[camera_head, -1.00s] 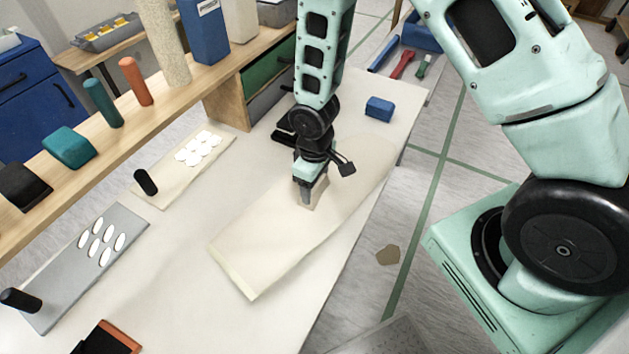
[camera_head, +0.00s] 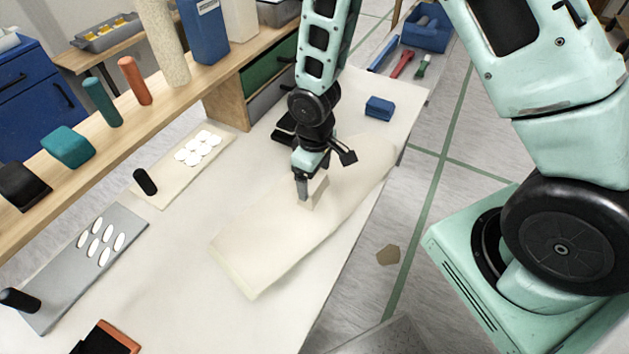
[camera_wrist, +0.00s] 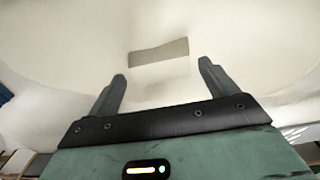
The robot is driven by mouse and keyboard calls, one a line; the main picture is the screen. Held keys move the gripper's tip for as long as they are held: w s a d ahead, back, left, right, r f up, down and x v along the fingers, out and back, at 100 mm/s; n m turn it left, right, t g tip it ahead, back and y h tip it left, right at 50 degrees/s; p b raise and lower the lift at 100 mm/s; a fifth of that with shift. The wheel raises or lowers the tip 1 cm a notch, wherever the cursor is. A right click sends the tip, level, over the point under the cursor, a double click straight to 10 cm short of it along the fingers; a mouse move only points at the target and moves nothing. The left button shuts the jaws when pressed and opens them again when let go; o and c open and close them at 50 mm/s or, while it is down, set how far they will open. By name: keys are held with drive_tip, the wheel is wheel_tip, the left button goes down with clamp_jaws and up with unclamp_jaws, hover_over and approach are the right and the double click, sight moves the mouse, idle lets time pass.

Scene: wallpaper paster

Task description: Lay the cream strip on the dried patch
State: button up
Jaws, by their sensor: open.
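A long cream sheet or board (camera_head: 255,255) lies at a slant on the white table, its near end squared; I take it as the likeliest cream strip. A small beige block-like piece (camera_head: 319,191) sits on its middle; it also shows in the wrist view (camera_wrist: 158,52) as a narrow grey-beige band. My gripper (camera_head: 302,195) is over the sheet, just left of the piece. In the wrist view my gripper (camera_wrist: 160,75) has its fingers wide apart with nothing between them, the band lying past the tips. I cannot tell which area is the dried patch.
A cream panel (camera_head: 172,185) and a grey panel (camera_head: 65,285), each with white ovals and a black handle, lie left. A blue block (camera_head: 379,108) is at the back right. A wooden shelf (camera_head: 150,110) with several objects runs along the left. Bare table surrounds the sheet.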

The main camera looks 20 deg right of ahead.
sight(315, 182)
wheel_tip(315, 182, up, 8)
drive_tip(key=s+a+r, duration=0.3)
drive_tip(key=s+r, duration=0.4)
drive_tip(key=s, duration=0.2)
drive_tip(key=s+a+r, duration=0.3)
drive_tip(key=s+r, duration=0.4)
drive_tip(key=s, duration=0.3)
drive_tip(key=shift+s+a+y, duration=0.25)
drive_tip(key=shift+a+y, duration=0.05)
drive_tip(key=shift+a, duration=0.1)
drive_tip(key=shift+r, duration=0.1)
